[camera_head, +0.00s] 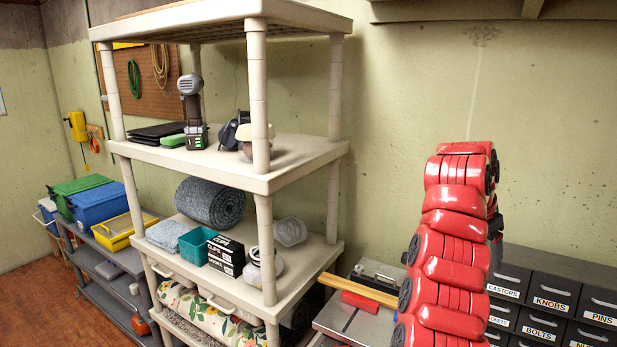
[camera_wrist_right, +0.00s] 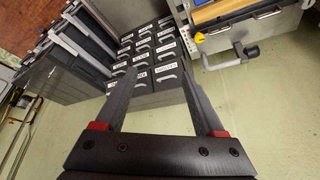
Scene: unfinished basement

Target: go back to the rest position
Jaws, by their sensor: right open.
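My right gripper (camera_wrist_right: 157,70) shows in the wrist view. Its two dark fingers are apart, with nothing between them. Past the fingertips in that view stands a dark cabinet of labelled drawers (camera_wrist_right: 146,90), tilted in the picture. In the head view my red right arm rises at the right side, and its gripper is hidden or too small to make out there. My left arm and left gripper do not show in either view.
A beige shelf unit (camera_head: 325,152) stands left of my right arm and carries a drill (camera_head: 190,100), a rolled rug (camera_head: 210,203) and boxes. Dark drawers (camera_head: 552,305) stand at the lower right. A low grey shelf (camera_head: 105,262) with bins is at far left.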

